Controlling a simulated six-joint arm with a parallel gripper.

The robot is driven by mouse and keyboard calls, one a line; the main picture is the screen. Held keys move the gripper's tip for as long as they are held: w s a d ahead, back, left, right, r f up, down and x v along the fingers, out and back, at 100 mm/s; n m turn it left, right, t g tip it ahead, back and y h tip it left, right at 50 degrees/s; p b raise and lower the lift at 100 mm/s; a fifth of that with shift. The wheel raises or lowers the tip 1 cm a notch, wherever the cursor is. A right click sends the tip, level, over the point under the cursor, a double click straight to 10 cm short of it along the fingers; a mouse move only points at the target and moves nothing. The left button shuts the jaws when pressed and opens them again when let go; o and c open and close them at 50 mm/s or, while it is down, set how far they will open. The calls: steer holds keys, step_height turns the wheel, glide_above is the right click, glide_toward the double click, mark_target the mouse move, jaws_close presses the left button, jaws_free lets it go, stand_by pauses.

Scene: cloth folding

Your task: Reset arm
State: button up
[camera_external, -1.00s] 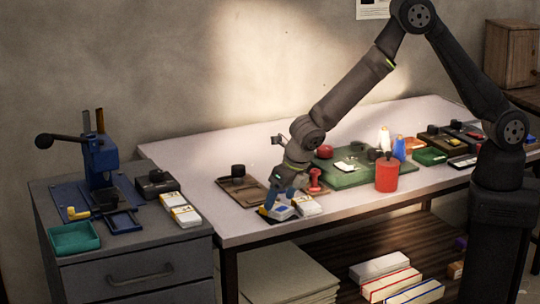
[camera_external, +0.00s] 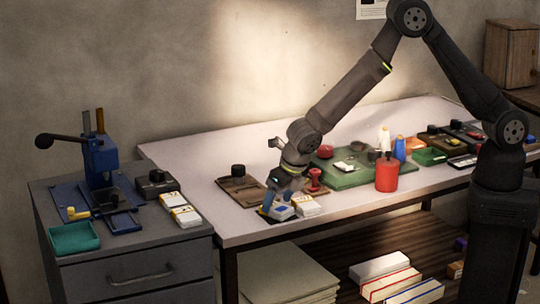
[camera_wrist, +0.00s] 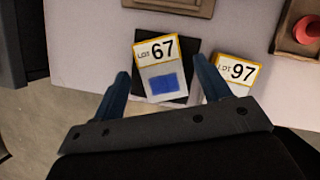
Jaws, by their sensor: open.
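My gripper (camera_external: 280,204) is low over the front left part of the white table. In the wrist view the gripper (camera_wrist: 165,85) is open, with a blue finger on each side. A card marked LOT 67 (camera_wrist: 160,60) with a blue patch lies on a dark square pad (camera_wrist: 180,28) between and ahead of the fingertips. The card also shows just under the gripper in the external view (camera_external: 281,212). No grip on the card shows.
A stack marked LOT 97 (camera_wrist: 236,73) sits just right of the pad. A brown board (camera_external: 236,184) with a black knob and a red stamp (camera_external: 315,178) stand near. A red canister (camera_external: 387,175) is further right. The grey cabinet (camera_external: 130,245) is at left.

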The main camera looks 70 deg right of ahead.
mark_target(279, 207)
steer(key=shift+f, duration=0.75)
steer(key=v, duration=1.2)
steer(key=x, duration=1.2)
steer(key=shift+f, duration=0.1)
steer(key=r, duration=0.5)
steer(key=shift+d, duration=0.25)
steer(key=s+d+r, duration=0.3)
steer(key=d+r, duration=0.4)
steer(key=d, duration=0.4)
steer(key=w+d+m+g+h, duration=0.1)
steer(key=w+d+m, duration=0.4)
steer(key=w+d, duration=0.25)
steer(key=shift+h, duration=0.3)
steer(key=w+a+f, duration=0.1)
steer(key=a+f, duration=0.1)
steer(key=a, duration=0.1)
steer(key=w+a+f, duration=0.2)
steer(key=a, duration=0.2)
steer(key=w+a+f, duration=0.1)
steer(key=a+f, duration=0.2)
steer(key=shift+w+a, duration=0.15)
steer(key=shift+w, duration=0.15)
steer(key=shift+w+a+f, duration=0.1)
steer(key=shift+a+f, duration=0.1)
steer(key=shift+f, duration=0.25)
steer(key=shift+w+a+f, duration=0.1)
steer(key=shift+a+f, duration=0.1)
steer(key=shift+f, duration=0.9)
steer(key=shift+r, duration=0.1)
